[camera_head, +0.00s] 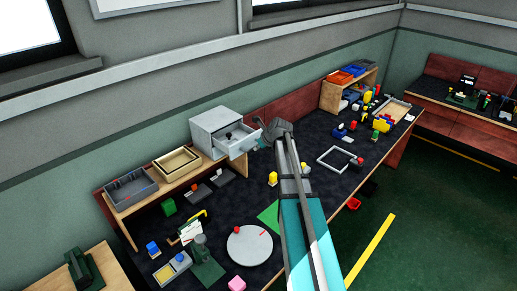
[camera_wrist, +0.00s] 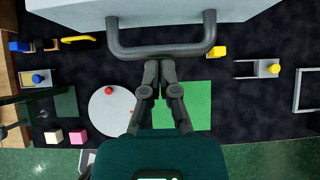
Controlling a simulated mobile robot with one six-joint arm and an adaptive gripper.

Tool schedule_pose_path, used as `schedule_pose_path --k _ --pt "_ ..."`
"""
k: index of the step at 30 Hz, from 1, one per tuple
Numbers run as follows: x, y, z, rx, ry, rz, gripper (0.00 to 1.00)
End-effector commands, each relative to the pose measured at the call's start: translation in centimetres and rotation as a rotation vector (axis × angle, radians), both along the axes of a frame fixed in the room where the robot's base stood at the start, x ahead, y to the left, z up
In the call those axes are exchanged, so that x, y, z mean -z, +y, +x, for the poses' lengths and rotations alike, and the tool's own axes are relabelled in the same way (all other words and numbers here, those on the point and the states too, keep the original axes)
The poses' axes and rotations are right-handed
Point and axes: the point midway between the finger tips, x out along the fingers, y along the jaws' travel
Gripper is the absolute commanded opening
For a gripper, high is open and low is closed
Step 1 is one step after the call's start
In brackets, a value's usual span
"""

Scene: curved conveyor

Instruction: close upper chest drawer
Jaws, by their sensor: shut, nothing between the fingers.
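The pale grey chest (camera_head: 213,122) stands on the wooden shelf against the wall. Its upper drawer (camera_head: 245,145) is pulled out, and a small dark item shows inside it. In the wrist view the drawer front (camera_wrist: 75,10) spans the top, with a dark grey bar handle (camera_wrist: 160,51) across it. My gripper (camera_head: 268,133) is at the drawer front in the head view. In the wrist view my gripper (camera_wrist: 160,66) has its fingers together, empty, with the tips right at the handle bar. I cannot tell whether they touch it.
Grey and yellowish trays (camera_head: 131,189) sit left of the chest on the shelf. Below, the dark bench holds a round grey disc (camera_head: 249,247), a green mat (camera_wrist: 197,106) and several small blocks. A square frame (camera_head: 339,159) and a shelf with bins lie farther right.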

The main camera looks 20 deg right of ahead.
Motion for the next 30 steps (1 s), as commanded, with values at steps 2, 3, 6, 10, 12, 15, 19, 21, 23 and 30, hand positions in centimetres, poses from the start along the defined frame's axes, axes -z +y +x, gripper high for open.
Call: schedule_pose_path --k 2,3,6,10,12,15,19,21,23,30 --pt "0.0 0.0 0.0 0.000 0.000 0.000 0.00" --pt "0.0 0.0 0.0 0.000 0.000 0.000 0.00" --pt "0.0 0.1 0.5 0.000 0.000 0.000 0.00" --pt "0.0 0.6 2.3 -0.001 0.000 0.000 0.00" --pt "0.0 1.1 3.7 -0.004 0.000 0.000 0.00" --pt "0.0 1.8 5.8 -0.002 0.000 -0.001 0.00" --pt "0.0 2.8 8.6 -0.001 0.000 0.000 0.00" --pt "0.0 3.4 10.0 -0.003 0.000 0.000 0.00" --pt "0.0 3.8 11.0 -0.002 0.001 -0.001 0.00" --pt "0.0 4.5 12.6 0.000 0.000 0.000 0.00"
